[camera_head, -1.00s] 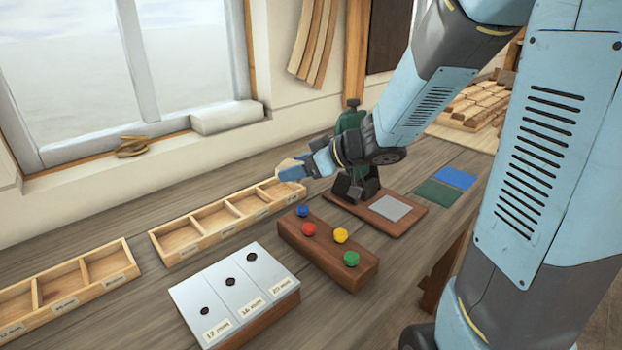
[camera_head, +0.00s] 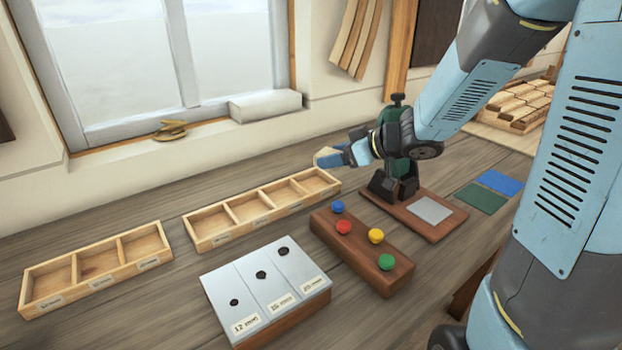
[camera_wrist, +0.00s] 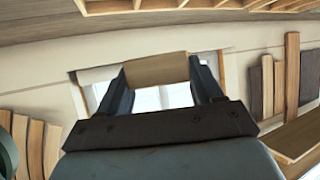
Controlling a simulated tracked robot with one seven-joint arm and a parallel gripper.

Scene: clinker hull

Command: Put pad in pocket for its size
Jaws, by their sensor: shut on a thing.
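My gripper (camera_head: 342,156) is shut on a tan pad (camera_head: 326,158), held above the right end of the four-compartment wooden tray (camera_head: 215,243). In the wrist view the pad (camera_wrist: 156,70) lies between the two fingertips, seen against the window and wall. Its size cannot be read. The four-compartment tray has labels on its front, too small to read, and its pockets look empty. A three-compartment wooden tray (camera_head: 72,298), also labelled and empty-looking, sits to its left.
A metal-topped block (camera_head: 262,285) with dark holes is labelled 12, 16 and 20 mm. A wooden block (camera_head: 350,258) carries coloured knobs. A green device on a wooden base (camera_head: 395,212) stands close beside my gripper. Green (camera_head: 478,198) and blue (camera_head: 501,182) squares lie at right.

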